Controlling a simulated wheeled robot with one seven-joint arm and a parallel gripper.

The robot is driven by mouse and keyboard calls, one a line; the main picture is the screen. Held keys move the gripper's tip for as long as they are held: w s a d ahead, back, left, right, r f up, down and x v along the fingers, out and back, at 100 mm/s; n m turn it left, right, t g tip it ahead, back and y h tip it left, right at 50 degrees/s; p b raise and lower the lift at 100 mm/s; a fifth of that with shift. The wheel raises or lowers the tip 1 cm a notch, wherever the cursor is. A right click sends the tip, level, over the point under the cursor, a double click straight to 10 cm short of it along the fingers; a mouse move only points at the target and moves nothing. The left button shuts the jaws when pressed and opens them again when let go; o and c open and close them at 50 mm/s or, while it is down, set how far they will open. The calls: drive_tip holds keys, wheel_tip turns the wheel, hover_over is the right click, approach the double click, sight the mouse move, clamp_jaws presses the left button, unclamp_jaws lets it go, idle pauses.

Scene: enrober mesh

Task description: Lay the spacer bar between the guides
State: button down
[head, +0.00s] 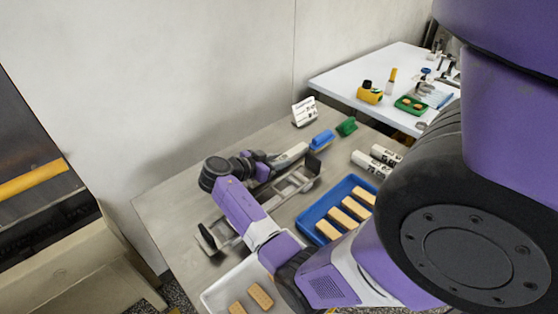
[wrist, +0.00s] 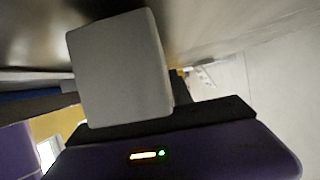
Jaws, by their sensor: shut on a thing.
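My gripper (head: 272,161) is low over the grey table's back part in the head view, pointing right. It is shut on a pale bar, which looks like the spacer bar (head: 292,154) and sticks out to the right. A long metal frame with rails (head: 296,181), which looks like the guides, lies just in front of the gripper. My forearm hides its middle. I cannot tell whether the bar touches the frame. In the wrist view a large grey block (wrist: 120,68) stands before the gripper body; I cannot tell whether it is a finger or the bar.
A blue tray (head: 302,224) of tan bars and a white tray (head: 213,296) with biscuits are nearer. A blue object (head: 322,140), green object (head: 347,127) and white sign (head: 304,112) stand behind. White rolls (head: 370,164) lie to the right. The table's left part is clear.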

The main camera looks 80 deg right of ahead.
drive_tip(key=shift+f+b, duration=0.3)
drive_tip(key=c, duration=1.1)
unclamp_jaws()
drive_tip(key=shift+r, duration=0.1)
